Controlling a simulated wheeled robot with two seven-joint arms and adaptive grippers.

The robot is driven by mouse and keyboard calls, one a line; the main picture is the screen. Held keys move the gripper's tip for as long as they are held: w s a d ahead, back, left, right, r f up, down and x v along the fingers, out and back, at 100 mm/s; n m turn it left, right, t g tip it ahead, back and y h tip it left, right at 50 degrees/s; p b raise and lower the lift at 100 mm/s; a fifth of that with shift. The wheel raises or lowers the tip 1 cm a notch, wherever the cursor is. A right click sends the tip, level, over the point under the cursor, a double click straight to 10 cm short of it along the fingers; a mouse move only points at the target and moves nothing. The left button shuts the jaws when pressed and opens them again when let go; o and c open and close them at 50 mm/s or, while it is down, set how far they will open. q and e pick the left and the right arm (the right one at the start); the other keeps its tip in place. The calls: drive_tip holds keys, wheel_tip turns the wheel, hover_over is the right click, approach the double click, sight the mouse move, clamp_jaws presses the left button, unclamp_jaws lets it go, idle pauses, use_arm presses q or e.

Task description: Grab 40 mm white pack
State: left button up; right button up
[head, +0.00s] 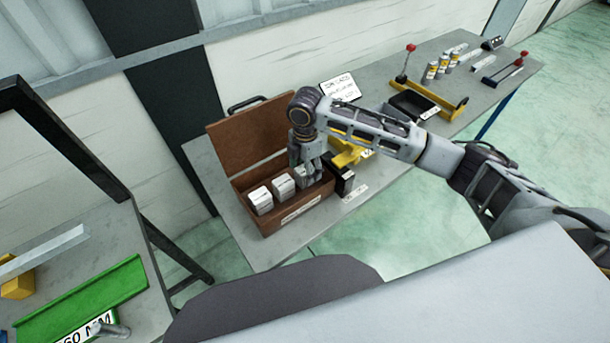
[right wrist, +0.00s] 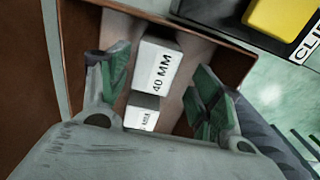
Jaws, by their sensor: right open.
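The white 40 mm pack (right wrist: 158,65) stands in an open brown case (head: 239,190), its "40 MM" label readable in the right wrist view. A second white pack (right wrist: 142,112) is nearer my palm, its label hard to read. My right gripper (head: 308,172) points down into the case's right part. In the right wrist view its green-padded fingers (right wrist: 160,78) are open, one on each side of the 40 mm pack, with visible gaps. In the head view the gripper partly hides the rightmost pack. Two white packs (head: 283,186) (head: 260,200) show to its left. My left gripper is not in view.
The case's raised lid (head: 245,135) stands behind the packs. A yellow bin (head: 346,155) and a dark bin (head: 343,181) are close at the case's right. A black tray (head: 412,106) and several small bottles are farther right. A green tray (head: 85,300) lies on the left bench.

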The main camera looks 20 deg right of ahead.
drive_tip(key=shift+f, duration=0.1)
drive_tip(key=shift+w+d+f+p, duration=0.1)
drive_tip(key=shift+w+f+p, duration=0.1)
drive_tip(key=shift+f, duration=1.1)
drive_tip(key=shift+w+f+p, duration=0.1)
drive_tip(key=shift+w+f, duration=0.1)
drive_tip(key=shift+f, duration=1.05)
drive_tip(key=c, duration=1.3)
drive_tip(key=shift+r, duration=0.1)
drive_tip(key=shift+r, duration=4.95)
